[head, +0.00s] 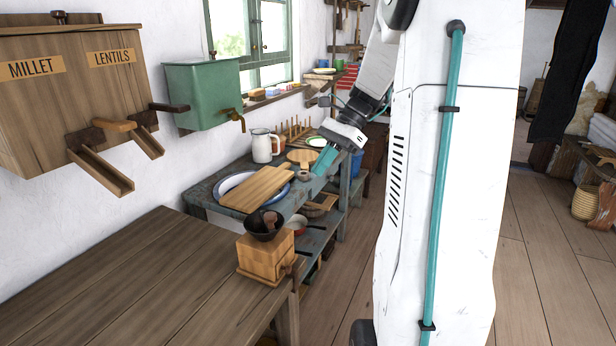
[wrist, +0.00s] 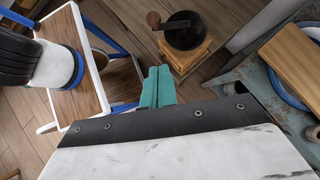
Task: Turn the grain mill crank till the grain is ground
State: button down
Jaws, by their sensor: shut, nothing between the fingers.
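The grain mill (head: 262,258) is a light wooden box with a dark bowl (head: 257,229) on top, standing at the right end of the brown wooden table. Grain inside the bowl cannot be made out. My gripper (head: 323,162) has teal fingers, which are shut and empty. It is beyond the mill, over the blue-grey bench, and apart from the crank. The fingers also show in the wrist view (wrist: 157,86).
The brown table (head: 150,285) is otherwise bare. A cutting board (head: 257,188) on a blue-rimmed plate and a white jug (head: 263,146) stand on the blue-grey bench (head: 205,192). Wooden grain bins (head: 70,85) and a green tank (head: 203,92) hang on the wall.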

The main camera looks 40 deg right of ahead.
aim_at(272, 214)
jog(key=a+r+x, duration=0.2)
jog(key=x, duration=1)
jog(key=shift+w, duration=0.3)
jog(key=shift+s+a+m+t+h, duration=0.2)
jog(key=shift+a+m+t+h, duration=0.1)
jog(key=shift+a+m+t, duration=0.8)
jog(key=shift+w+a+m, duration=0.1)
jog(key=shift+a+m, duration=0.2)
jog(key=shift+a, duration=0.05)
jog(key=shift+d, duration=0.1)
